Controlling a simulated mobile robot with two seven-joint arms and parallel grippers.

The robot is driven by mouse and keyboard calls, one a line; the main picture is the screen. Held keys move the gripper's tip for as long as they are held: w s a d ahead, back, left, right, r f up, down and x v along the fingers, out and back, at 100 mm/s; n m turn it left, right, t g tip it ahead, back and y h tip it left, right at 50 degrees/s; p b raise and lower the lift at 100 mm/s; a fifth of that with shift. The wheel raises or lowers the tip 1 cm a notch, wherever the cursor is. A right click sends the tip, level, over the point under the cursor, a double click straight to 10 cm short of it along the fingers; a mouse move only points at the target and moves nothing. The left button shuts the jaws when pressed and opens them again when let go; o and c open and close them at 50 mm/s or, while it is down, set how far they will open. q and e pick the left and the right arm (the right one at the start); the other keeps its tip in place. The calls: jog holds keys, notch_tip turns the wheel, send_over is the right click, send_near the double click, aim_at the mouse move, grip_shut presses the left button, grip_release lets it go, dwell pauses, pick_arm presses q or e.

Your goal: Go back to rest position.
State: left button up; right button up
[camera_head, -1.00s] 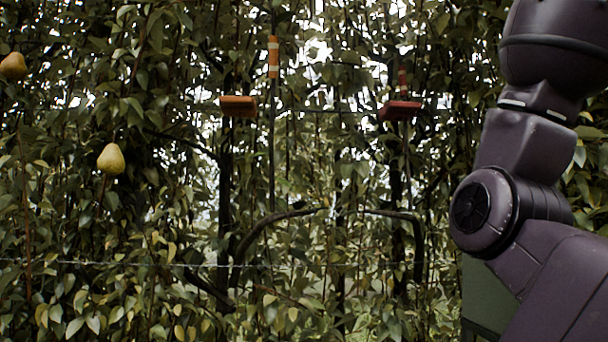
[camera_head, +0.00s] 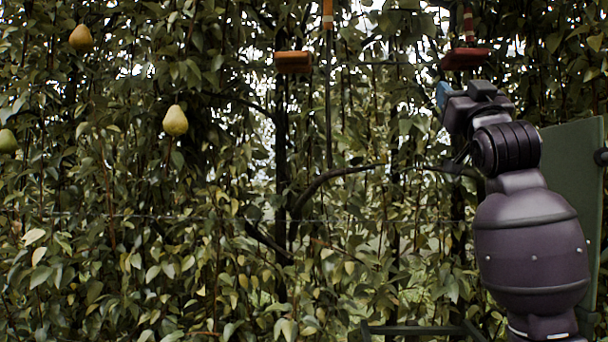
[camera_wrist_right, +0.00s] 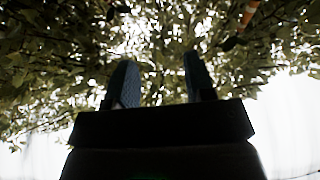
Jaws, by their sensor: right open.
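My right gripper (camera_head: 443,95) shows at the right of the head view, at the end of my dark right arm, in front of the foliage. In the right wrist view its two bluish fingers (camera_wrist_right: 160,84) stand apart with nothing between them, so it is open and empty. Leaves and bright sky lie beyond the fingers. My left gripper is not in view.
Pears hang at the left: one high (camera_head: 81,37), one lower (camera_head: 175,121), one at the left edge (camera_head: 8,141). An orange block (camera_head: 294,62) and a red block (camera_head: 466,59) hang in the trellis. A dark branch (camera_head: 335,174) curves across the middle. A green panel (camera_head: 575,190) stands behind my arm.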

jog(key=w+a+f+n+g+y, duration=0.1)
jog(key=w+f+n+y, duration=0.1)
jog(key=f, duration=1.2)
jog(key=w+a+f+n+g+y, duration=0.1)
jog(key=w+f+n+g, duration=0.15)
jog(key=f, duration=1.15)
jog(key=s+f+g, duration=0.1)
jog(key=s+f, duration=0.1)
jog(key=f, duration=0.8)
jog(key=s+f+g, duration=0.2)
jog(key=f, duration=0.9)
jog(key=s+f+m+g, duration=0.1)
jog(key=s+f+g, duration=0.1)
jog(key=s+f, duration=0.6)
jog(key=s+f+m+g, duration=0.1)
jog(key=s+f, duration=0.2)
jog(key=f, duration=0.8)
jog(key=s+d+f+m+g+h, duration=0.1)
jog(key=s+f+g, duration=0.4)
jog(key=s+f, duration=1.1)
jog(key=s, duration=0.3)
jog(key=shift+s+d+f+h, duration=0.3)
jog(key=shift+s+d+h, duration=0.05)
jog(key=shift+h, duration=0.05)
jog(key=shift+m, duration=0.25)
